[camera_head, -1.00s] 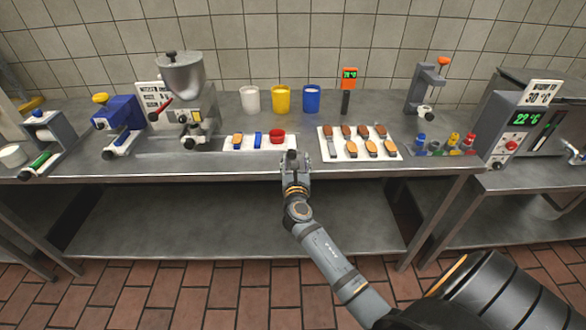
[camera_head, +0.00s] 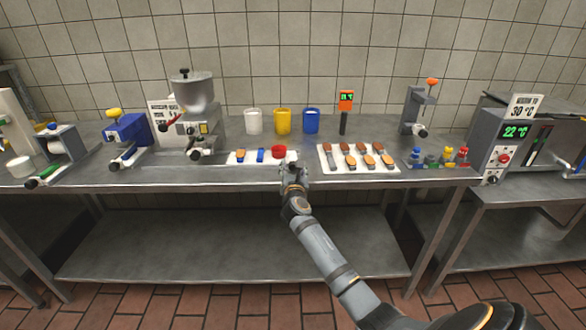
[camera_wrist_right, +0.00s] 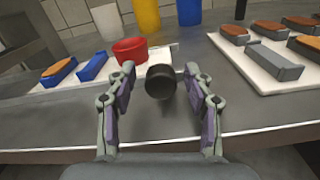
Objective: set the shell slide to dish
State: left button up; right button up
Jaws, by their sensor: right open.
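My right gripper (camera_head: 294,163) is at the front edge of the steel table, just in front of the gap between two white trays. In the right wrist view it (camera_wrist_right: 162,90) is open, with a dark round knob-like piece (camera_wrist_right: 160,82) between its fingertips; I cannot tell what this belongs to or whether the fingers touch it. The red dish (camera_head: 278,151) sits on the left white tray (camera_head: 232,158), right of a blue piece (camera_head: 260,155) and an orange-topped piece (camera_head: 240,156). No part is clearly recognisable as the shell slide. My left gripper is out of view.
The right white tray (camera_head: 325,166) holds several brown- and orange-topped pieces. White (camera_head: 253,122), yellow (camera_head: 282,122) and blue (camera_head: 311,122) cups stand behind. A hopper machine (camera_head: 195,110) and blue press (camera_head: 128,130) stand left. A grey stand (camera_head: 415,112) and oven-like unit (camera_head: 510,135) stand right.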

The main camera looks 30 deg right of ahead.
jog(key=shift+w+d+r, duration=0.1)
jog(key=shift+w+d, duration=0.05)
jog(key=shift+w, duration=0.05)
grip_shut()
dwell(0.3)
